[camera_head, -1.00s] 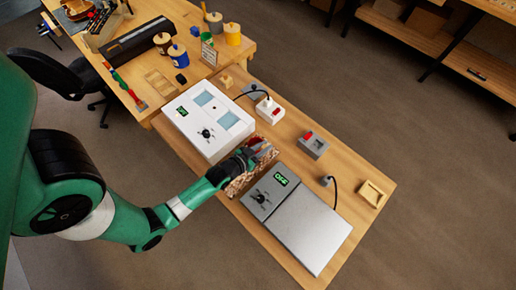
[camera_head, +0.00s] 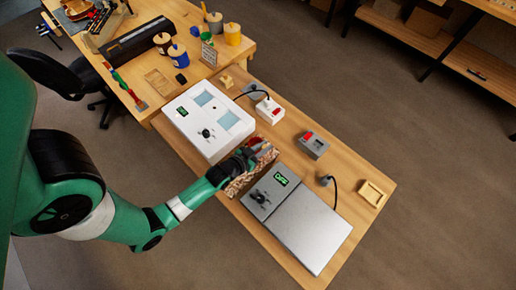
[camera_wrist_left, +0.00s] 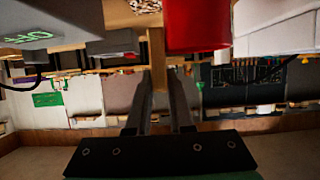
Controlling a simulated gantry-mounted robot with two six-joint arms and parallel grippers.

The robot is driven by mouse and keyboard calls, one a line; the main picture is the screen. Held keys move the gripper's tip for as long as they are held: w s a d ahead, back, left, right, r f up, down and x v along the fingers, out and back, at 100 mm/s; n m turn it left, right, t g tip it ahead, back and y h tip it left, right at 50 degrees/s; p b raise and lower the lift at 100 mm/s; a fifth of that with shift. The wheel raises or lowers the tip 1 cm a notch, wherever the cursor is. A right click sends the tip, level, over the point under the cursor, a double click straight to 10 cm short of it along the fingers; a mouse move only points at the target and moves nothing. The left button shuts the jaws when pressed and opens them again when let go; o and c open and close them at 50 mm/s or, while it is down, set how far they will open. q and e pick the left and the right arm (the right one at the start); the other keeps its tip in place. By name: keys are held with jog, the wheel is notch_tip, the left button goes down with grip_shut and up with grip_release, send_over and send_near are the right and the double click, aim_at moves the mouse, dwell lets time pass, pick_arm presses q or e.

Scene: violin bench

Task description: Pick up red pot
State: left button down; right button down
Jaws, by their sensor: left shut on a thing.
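The red pot (camera_head: 264,151) shows as a small red patch in the head view, between the white unit and the grey hot plate, mostly hidden by my gripper. In the left wrist view the red pot (camera_wrist_left: 197,25) is large at the top, just right of the fingertips. My left gripper (camera_head: 254,149) is at the pot. In the wrist view its fingers (camera_wrist_left: 158,75) converge on a narrow tan piece beside the pot, which looks like its handle. The exact contact is hard to make out. My right gripper is not in view.
A white two-window unit (camera_head: 209,118) stands left of the gripper. A red-and-white switch box (camera_head: 269,110), a grey box (camera_head: 314,145) and a wooden tray (camera_head: 373,193) lie behind.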

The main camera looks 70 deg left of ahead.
pick_arm(q)
jog(key=shift+r, duration=0.15)
dwell(0.3)
jog(key=shift+r, duration=0.25)
notch_tip(320, 180, up, 3)
jog(key=shift+f+p, duration=0.15)
jog(key=shift+p, duration=0.65)
jog(key=s+d+r+p, duration=0.3)
jog(key=s+d+r, duration=0.3)
jog(key=d+r, duration=0.3)
jog(key=d, duration=0.3)
jog(key=shift+d+r, duration=0.3)
jog(key=shift+d, duration=0.05)
